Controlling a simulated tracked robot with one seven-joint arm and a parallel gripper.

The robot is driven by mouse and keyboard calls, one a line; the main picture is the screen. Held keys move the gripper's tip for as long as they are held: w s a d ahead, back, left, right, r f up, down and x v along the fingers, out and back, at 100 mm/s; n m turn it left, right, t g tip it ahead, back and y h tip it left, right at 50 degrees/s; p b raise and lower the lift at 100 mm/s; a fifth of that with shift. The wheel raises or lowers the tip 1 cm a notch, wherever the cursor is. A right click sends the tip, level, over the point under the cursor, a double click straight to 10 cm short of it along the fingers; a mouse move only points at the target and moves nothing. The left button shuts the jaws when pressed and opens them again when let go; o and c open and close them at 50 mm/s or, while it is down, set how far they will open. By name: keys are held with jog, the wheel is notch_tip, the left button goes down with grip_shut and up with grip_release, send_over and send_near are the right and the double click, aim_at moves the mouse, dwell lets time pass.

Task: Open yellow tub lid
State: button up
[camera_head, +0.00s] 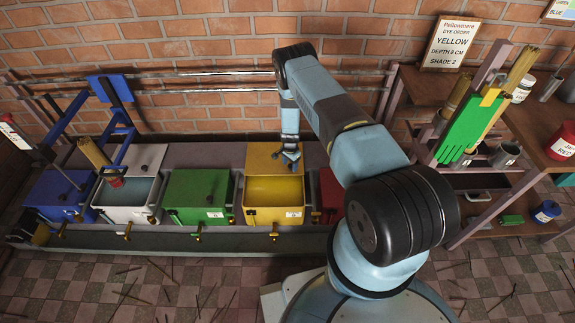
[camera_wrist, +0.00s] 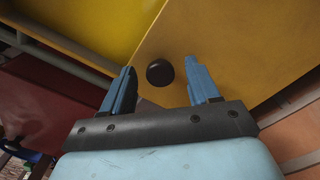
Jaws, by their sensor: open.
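The yellow tub (camera_head: 256,216) stands in the row of tubs against the brick wall, and its yellow inside shows. Its yellow lid (camera_head: 262,157) is raised at the back of the tub, tilted up toward the wall. In the wrist view the lid (camera_wrist: 235,50) fills the upper right, with a round black knob (camera_wrist: 160,73) on it. My gripper (camera_head: 290,157) is in front of the raised lid. In the wrist view the open fingers (camera_wrist: 161,75) stand either side of the knob, apart from it; depth is hard to judge.
A green tub (camera_head: 197,188) is shut on the left, and a white tub (camera_head: 128,196) beyond it is open. A red tub (camera_head: 330,192) on the right is partly hidden by my arm. Metal rails (camera_head: 200,75) run along the wall above. A sign (camera_head: 450,43) reads yellow.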

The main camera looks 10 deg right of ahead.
notch_tip(320, 180, up, 14)
jog(key=shift+f, duration=0.25)
dwell(0.3)
jog(key=shift+w, duration=0.1)
dwell(0.3)
notch_tip(320, 180, up, 38)
jog(key=a+n+t+y, duration=0.1)
jog(key=n+t, duration=0.1)
jog(key=n, duration=0.2)
jog(key=s+r+n+t, duration=0.1)
jog(key=s+r, duration=0.5)
jog(key=r, duration=0.4)
jog(key=s+r+n, duration=0.2)
jog(key=s+r, duration=0.4)
jog(key=r, duration=0.3)
jog(key=s+r+n+t, duration=0.1)
jog(key=s+r, duration=0.3)
jog(key=s, duration=0.6)
jog(key=s+r+n, duration=0.2)
jog(key=s+r, duration=0.2)
jog(key=s, duration=0.6)
jog(key=s+d+r+n+t+h, duration=0.1)
jog(key=s+r, duration=0.3)
jog(key=s, duration=0.6)
jog(key=shift+n+t, duration=0.3)
jog(key=shift+n, duration=0.1)
